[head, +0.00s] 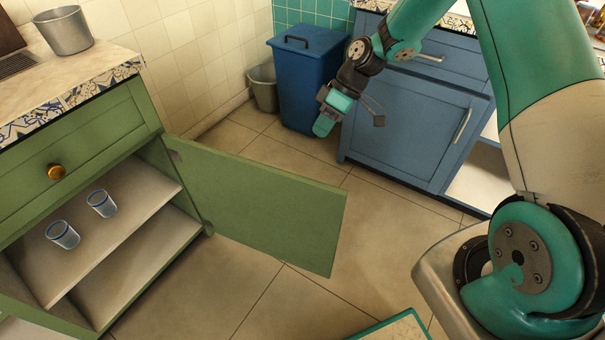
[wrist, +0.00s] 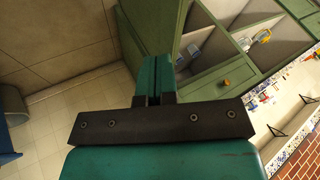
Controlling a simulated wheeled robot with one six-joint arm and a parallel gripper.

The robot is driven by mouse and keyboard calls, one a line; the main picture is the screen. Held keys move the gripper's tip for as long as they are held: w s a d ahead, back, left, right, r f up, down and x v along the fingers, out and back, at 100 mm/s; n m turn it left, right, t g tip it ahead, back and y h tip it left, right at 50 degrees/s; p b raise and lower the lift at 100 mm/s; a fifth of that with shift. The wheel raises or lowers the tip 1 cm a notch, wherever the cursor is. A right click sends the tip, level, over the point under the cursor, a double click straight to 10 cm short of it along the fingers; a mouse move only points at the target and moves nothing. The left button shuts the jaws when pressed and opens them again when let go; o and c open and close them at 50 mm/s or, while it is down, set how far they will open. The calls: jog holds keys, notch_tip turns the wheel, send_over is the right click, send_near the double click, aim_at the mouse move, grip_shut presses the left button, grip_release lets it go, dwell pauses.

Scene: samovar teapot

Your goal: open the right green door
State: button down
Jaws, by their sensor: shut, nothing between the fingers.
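The right green door (head: 265,205) stands wide open, swung out from the green cabinet (head: 92,140), with the shelves behind it exposed. The door also shows in the wrist view (wrist: 152,25), behind my gripper's fingers. My gripper (head: 323,126) is in the air beyond the door's top edge in the head view, between the door and the blue cabinet. In the wrist view its two fingers (wrist: 154,72) are together and empty. I cannot tell whether they touch the door.
Two blue-rimmed glasses (head: 63,235) (head: 101,203) stand on the cabinet's upper shelf. A drawer with a brass knob (head: 56,171) is above. A blue bin (head: 305,75) and a grey bucket (head: 264,88) stand at the back wall. A blue cabinet (head: 405,130) is at right. Tiled floor (head: 235,290) is clear.

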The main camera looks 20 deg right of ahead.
aim_at(302, 179)
notch_tip(302, 179, down, 6)
jog(key=d, duration=0.2)
jog(key=shift+y, duration=0.3)
jog(key=s+a+f, duration=0.1)
jog(key=a+f, duration=0.3)
jog(key=a, duration=0.1)
jog(key=s+a+f, duration=0.1)
jog(key=a+f, duration=0.1)
jog(key=a, duration=0.1)
jog(key=shift+s+a+f+b, duration=0.1)
jog(key=shift+s+f+b, duration=0.2)
jog(key=shift+s+f, duration=0.1)
